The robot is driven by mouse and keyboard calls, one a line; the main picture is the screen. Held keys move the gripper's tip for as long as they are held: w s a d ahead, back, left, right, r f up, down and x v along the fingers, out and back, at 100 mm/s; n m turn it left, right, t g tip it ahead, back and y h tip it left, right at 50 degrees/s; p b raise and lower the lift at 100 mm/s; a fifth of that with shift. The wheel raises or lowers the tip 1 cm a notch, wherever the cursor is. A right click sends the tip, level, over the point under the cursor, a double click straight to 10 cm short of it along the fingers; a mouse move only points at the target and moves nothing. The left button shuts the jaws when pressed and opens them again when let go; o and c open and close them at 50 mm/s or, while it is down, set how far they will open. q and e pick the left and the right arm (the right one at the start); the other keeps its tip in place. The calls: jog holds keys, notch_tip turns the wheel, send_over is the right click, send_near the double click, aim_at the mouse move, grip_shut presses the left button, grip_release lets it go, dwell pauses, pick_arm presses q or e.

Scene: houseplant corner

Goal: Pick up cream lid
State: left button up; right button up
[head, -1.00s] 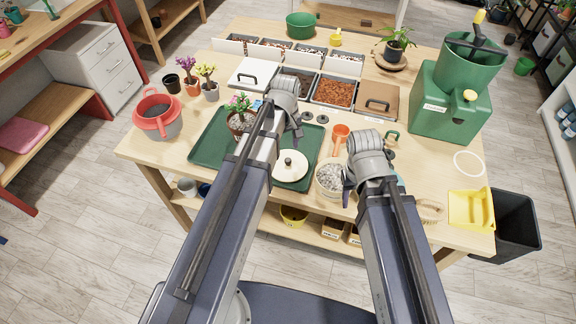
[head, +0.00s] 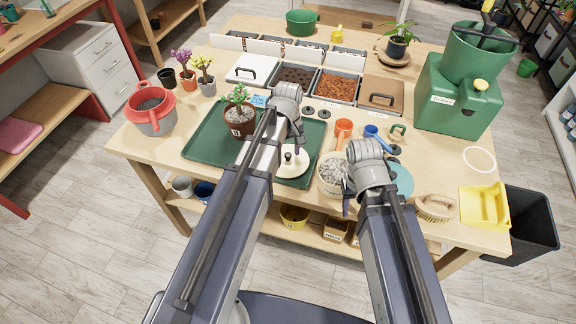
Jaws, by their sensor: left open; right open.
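The cream lid (head: 293,165) is a round, pale disc with a dark knob on top. It lies at the right end of the green tray (head: 200,146). My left gripper (head: 298,143) is just above the lid's far side and partly covers the view of it; it is open and I see nothing in it. I cannot tell whether its fingers touch the lid's knob. My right gripper (head: 348,203) is open and points down by the near side of a tub of pale gravel (head: 332,174), right of the lid.
A potted plant (head: 238,120) stands on the tray left of the lid. An orange scoop (head: 342,130) and a blue scoop (head: 373,133) lie behind the gravel tub. A brush (head: 435,208) and a yellow dustpan (head: 484,206) lie at the right. Soil bins (head: 333,86) line the back.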

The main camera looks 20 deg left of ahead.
pick_arm(q)
jog(key=shift+c, duration=0.2)
grip_shut()
dwell(0.4)
